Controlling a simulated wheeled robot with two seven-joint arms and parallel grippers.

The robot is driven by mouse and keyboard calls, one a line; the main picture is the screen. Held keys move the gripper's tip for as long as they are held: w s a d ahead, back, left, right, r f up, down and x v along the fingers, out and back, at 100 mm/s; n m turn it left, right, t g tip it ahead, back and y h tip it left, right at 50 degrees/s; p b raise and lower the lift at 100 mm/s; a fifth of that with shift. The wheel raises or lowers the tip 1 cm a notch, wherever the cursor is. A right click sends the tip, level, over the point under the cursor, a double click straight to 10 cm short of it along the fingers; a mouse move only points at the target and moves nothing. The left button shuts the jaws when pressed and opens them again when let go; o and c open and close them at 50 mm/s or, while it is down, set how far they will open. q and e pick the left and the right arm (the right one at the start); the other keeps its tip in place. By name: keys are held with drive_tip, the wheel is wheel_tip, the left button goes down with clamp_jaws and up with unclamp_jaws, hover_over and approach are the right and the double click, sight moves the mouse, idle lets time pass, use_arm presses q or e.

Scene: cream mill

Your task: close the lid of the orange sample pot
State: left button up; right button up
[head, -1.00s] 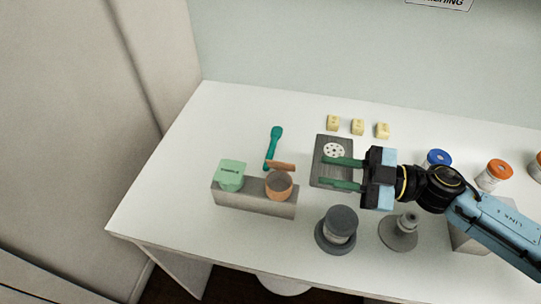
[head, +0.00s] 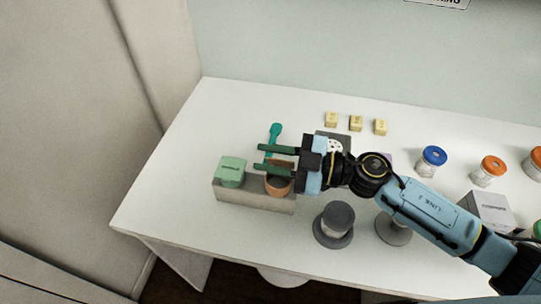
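The orange sample pot (head: 278,187) stands in the grey block (head: 240,200), to the right of a green lidded pot (head: 231,170). In the earlier frame its orange lid stood raised at the back of the pot. My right gripper (head: 260,157) now reaches over the pot from the right, with its two green fingers spread and pointing left. The fingers and gripper body hide most of the lid, and I cannot tell whether they touch it. The gripper holds nothing that I can see. My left gripper is out of view.
A teal spoon-like tool (head: 275,135) lies behind the pots. Several yellow cubes (head: 355,123) sit at the back. A grey weight-like cylinder (head: 338,220) stands in front of my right arm. Blue-capped (head: 433,157) and orange-capped (head: 490,168) jars stand to the right.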

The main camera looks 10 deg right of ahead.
sight(268, 185)
clamp_jaws()
drive_tip(key=shift+s, duration=0.1)
drive_tip(key=n, duration=0.1)
drive_tip(key=s+n, duration=0.1)
drive_tip(key=shift+a+f+n+p, duration=0.2)
drive_tip(key=shift+f+n+p, duration=0.15)
drive_tip(key=shift+n, duration=0.05)
drive_tip(key=shift+s+a+f+n, duration=0.1)
drive_tip(key=shift+s+f+n, duration=0.3)
drive_tip(key=shift+n, duration=0.6)
drive_tip(key=shift+s+a+f+n, duration=0.1)
drive_tip(key=shift+s+f+n, duration=0.25)
drive_tip(key=shift+n, duration=0.65)
drive_tip(key=shift+w+f, duration=0.1)
drive_tip(key=shift+c, duration=2.2)
unclamp_jaws()
drive_tip(key=o, duration=0.4)
drive_tip(key=shift+o, duration=0.2)
